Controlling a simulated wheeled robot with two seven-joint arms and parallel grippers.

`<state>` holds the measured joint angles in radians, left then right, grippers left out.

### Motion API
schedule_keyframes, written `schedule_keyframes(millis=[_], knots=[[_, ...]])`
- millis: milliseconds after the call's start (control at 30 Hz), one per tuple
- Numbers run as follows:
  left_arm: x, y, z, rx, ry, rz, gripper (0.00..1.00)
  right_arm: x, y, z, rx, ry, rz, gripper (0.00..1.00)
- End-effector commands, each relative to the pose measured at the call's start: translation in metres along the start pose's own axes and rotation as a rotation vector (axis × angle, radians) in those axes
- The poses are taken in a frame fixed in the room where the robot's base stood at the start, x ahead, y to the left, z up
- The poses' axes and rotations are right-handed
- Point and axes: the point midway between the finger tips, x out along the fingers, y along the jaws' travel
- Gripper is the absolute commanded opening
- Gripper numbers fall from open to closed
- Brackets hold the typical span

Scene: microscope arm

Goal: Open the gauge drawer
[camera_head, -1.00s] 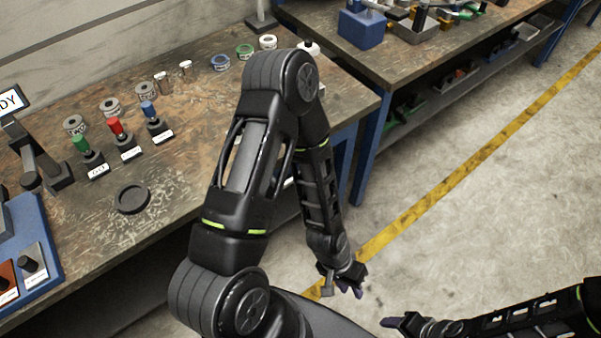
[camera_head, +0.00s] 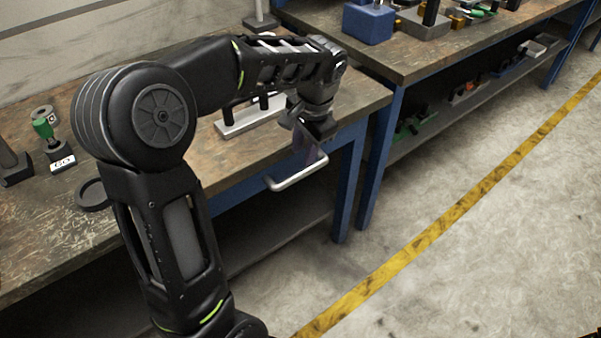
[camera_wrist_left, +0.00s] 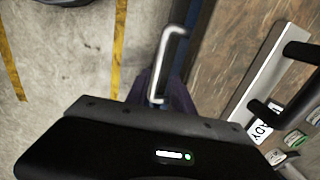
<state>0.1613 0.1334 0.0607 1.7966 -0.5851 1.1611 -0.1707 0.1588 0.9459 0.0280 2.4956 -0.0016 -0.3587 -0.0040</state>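The drawer's pale metal bar handle (camera_head: 298,174) sticks out from the blue front under the workbench edge. It also shows in the left wrist view (camera_wrist_left: 170,50), running down towards my gripper. My left gripper (camera_head: 308,150) is just above the handle in the head view. In the left wrist view, the purplish fingers of my left gripper (camera_wrist_left: 160,92) are spread apart, with the handle's near end between them. I cannot tell whether they touch it. My arm hides much of the drawer front, which looks flush with the bench. My right gripper is out of view.
The workbench top (camera_head: 40,225) holds a grey plate with dark posts (camera_head: 245,122), a green-topped piece (camera_head: 45,130) and a black round dish (camera_head: 92,195). A second bench (camera_head: 400,65) stands to the right. The floor (camera_head: 470,250) in front is clear.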

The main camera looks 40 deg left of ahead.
Motion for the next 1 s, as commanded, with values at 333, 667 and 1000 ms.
schedule_keyframes(millis=[333,667,1000], knots=[[0.021,0.001,0.001,0.001,-0.003,0.003,0.29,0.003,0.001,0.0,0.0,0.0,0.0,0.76],[0.07,0.001,0.001,-0.001,-0.003,0.003,0.29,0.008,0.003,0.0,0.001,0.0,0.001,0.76],[0.08,0.001,0.0,0.0,-0.001,0.003,0.29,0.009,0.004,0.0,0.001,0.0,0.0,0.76]])
